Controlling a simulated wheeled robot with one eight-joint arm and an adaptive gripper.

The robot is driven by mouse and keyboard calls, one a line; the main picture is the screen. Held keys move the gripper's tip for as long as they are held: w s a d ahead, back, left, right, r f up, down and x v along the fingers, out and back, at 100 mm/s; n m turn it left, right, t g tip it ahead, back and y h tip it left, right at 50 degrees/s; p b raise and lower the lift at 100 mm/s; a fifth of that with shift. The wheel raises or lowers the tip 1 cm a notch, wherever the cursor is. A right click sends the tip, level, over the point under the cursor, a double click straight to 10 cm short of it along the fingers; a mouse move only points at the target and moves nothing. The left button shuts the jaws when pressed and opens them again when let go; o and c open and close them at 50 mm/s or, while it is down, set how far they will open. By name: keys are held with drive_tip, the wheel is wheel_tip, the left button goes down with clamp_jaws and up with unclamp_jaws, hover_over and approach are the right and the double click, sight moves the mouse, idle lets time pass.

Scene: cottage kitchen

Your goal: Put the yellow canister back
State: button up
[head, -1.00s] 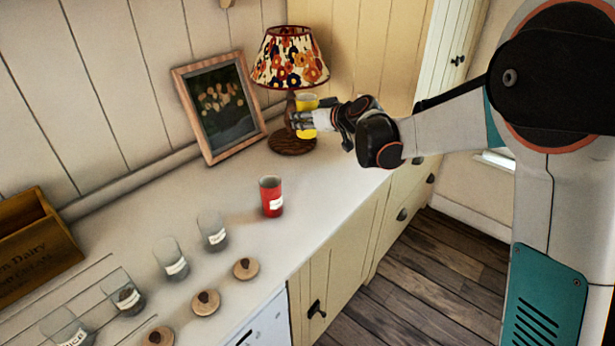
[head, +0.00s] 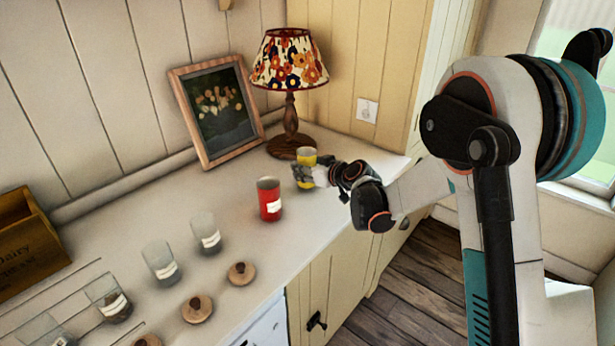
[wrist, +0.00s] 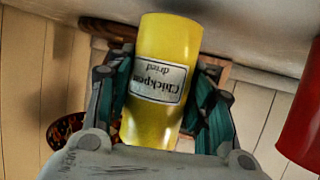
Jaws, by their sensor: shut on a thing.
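The yellow canister (head: 305,157) is in my gripper (head: 312,174), to the right of the red canister and in front of the lamp base. In the wrist view the yellow canister (wrist: 162,75) sits between both fingers, with a label reading "Chickpea dried" upside down. My gripper (wrist: 160,100) is shut on it from both sides. In the head view the canister looks upright, low over the counter. I cannot tell whether its base touches the counter. The gripper hides its lower right side.
The red canister (head: 269,199) stands left of my gripper. Several glass jars (head: 161,262) and wooden lids (head: 241,273) lie farther left on the counter (head: 235,228). The flower-shade lamp (head: 290,125) and picture frame (head: 218,110) stand behind. A wooden crate (head: 28,245) is at far left.

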drive_tip(key=shift+f, duration=0.95)
drive_tip(key=shift+r, duration=0.1)
drive_tip(key=o, duration=0.7)
drive_tip(key=shift+f, duration=0.2)
drive_tip(key=o, duration=0.5)
